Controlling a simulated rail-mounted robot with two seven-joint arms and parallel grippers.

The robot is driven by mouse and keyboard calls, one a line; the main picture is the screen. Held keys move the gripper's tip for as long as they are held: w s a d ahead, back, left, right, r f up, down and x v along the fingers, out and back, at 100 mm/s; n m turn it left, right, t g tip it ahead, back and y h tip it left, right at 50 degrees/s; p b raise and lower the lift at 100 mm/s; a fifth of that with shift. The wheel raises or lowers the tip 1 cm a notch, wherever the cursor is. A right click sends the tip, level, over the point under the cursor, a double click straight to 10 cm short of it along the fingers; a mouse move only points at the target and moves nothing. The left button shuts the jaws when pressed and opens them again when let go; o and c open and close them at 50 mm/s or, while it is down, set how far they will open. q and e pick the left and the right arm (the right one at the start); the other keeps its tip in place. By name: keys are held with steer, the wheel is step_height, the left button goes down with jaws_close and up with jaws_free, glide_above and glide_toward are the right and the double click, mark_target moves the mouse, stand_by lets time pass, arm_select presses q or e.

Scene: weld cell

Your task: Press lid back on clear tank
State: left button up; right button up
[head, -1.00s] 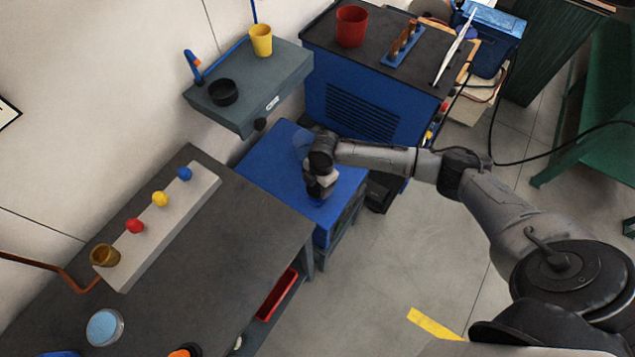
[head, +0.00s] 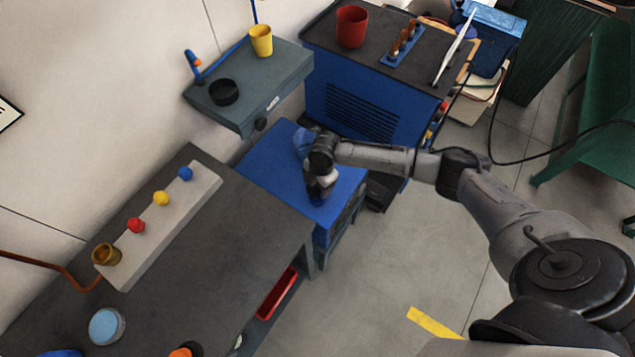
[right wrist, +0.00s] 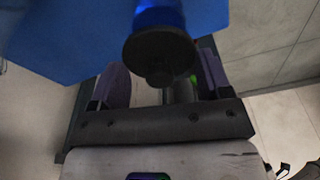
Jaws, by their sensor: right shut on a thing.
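My right gripper (head: 320,188) points down over the blue bench top (head: 272,168), and its arm comes in from the right. In the right wrist view, a dark round lid (right wrist: 158,52) with a small knob sits between the purple-padded fingers, which are shut on it. A blue see-through body, seemingly the clear tank (right wrist: 160,14), shows directly beyond the lid. Whether the lid is seated on it cannot be told. In the head view, a bluish rounded shape (head: 301,142) shows beside my wrist, partly hidden. My left gripper is out of view.
A grey wall shelf (head: 243,100) with a yellow cup (head: 260,40) and black bowl stands behind. A blue cabinet (head: 352,98) carries a red cup (head: 352,27). The dark table (head: 215,235) at left holds a rack with coloured knobs.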

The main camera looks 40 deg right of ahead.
steer(key=shift+p, duration=0.3)
stand_by(0.5)
stand_by(0.4)
steer(key=o, duration=1)
steer(key=shift+c, duration=0.2)
steer(key=shift+r, duration=0.1)
steer(key=shift+r+p, duration=0.4)
steer(key=shift+p, duration=0.2)
steer(key=shift+r+p, duration=1.85)
steer(key=shift+p, duration=0.05)
steer(key=shift+r+p, duration=1.15)
steer(key=shift+p, duration=0.1)
